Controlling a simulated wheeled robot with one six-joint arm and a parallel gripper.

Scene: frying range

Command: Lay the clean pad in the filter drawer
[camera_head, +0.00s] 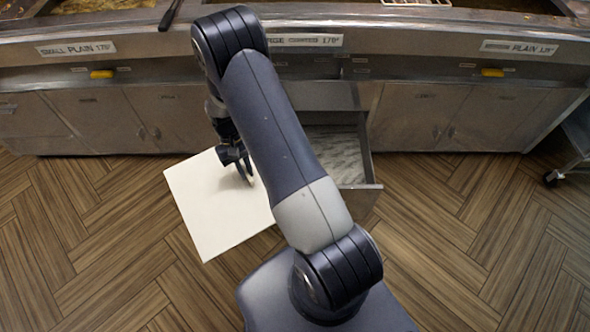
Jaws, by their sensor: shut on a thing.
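The clean pad (212,213) is a flat, cream-white square sheet at the left of the arm. My gripper (246,177) is shut on the pad near its upper right part, and the pad hangs out over the floor side of the range. The filter drawer (372,199) is pulled out from the middle of the range, to the right of the pad. Its inside shows a greyish, mottled bottom. My arm covers the drawer's left part, so I cannot tell whether the pad's right edge overlaps it.
The steel range front runs across the back, with cabinet doors (419,115) and yellow handles (492,72). A wheeled cart (577,140) stands at the far right. The wooden floor (480,220) is clear on the right and left.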

